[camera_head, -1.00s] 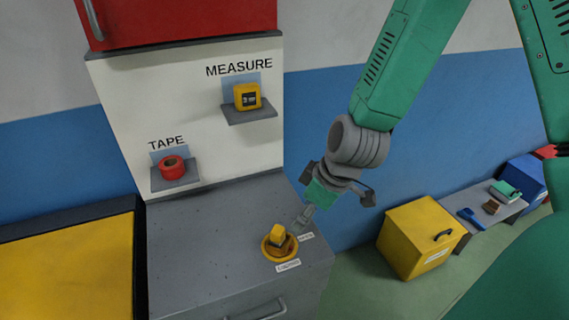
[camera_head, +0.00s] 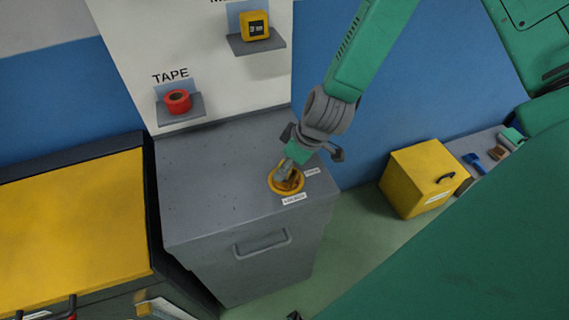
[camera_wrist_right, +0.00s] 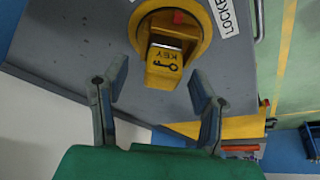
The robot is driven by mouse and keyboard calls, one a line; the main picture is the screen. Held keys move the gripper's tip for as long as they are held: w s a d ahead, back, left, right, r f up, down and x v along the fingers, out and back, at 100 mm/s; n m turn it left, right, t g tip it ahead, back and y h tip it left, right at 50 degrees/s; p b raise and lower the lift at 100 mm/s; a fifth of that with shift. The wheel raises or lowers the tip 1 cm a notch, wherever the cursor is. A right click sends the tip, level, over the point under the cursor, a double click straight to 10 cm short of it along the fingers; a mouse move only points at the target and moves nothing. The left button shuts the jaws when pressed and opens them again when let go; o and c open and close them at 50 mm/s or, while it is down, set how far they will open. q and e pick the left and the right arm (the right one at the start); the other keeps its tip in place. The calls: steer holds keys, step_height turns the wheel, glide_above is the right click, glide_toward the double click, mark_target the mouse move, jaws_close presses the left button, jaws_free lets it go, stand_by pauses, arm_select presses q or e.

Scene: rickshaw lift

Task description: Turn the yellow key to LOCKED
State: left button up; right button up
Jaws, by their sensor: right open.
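The yellow key (camera_wrist_right: 165,66) sits in a round yellow ring (camera_wrist_right: 205,32) on the grey cabinet top. In the wrist view its block, marked KEY with a key symbol, lies just beyond and between the fingertips of my open right gripper (camera_wrist_right: 160,86). I see no contact. A red mark (camera_wrist_right: 178,17) shows on the key's far end. The LOCKED label (camera_wrist_right: 222,14) is beside the ring. In the head view my right gripper (camera_head: 284,172) is over the ring (camera_head: 272,184) and hides much of the key. My left gripper is not in view.
The grey cabinet (camera_head: 215,180) has a front handle (camera_head: 262,243). Red tape (camera_head: 177,100) and a yellow measure (camera_head: 254,26) sit on shelves behind. A yellow box (camera_head: 420,175) stands on the floor at right, a yellow-topped unit (camera_head: 70,235) at left.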

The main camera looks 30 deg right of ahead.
steer(key=shift+w+a+f, duration=0.15)
steer(key=shift+w+f, duration=0.05)
steer(key=shift+f, duration=0.25)
steer(key=c, duration=1.2)
steer(key=shift+s+r+m+t+h, duration=0.1)
steer(key=shift+s+m+t+h, duration=0.15)
steer(key=shift+m, duration=0.7)
steer(key=shift+s+m+t+h, duration=0.15)
steer(key=shift+m+h, duration=0.2)
steer(key=shift+m, duration=0.6)
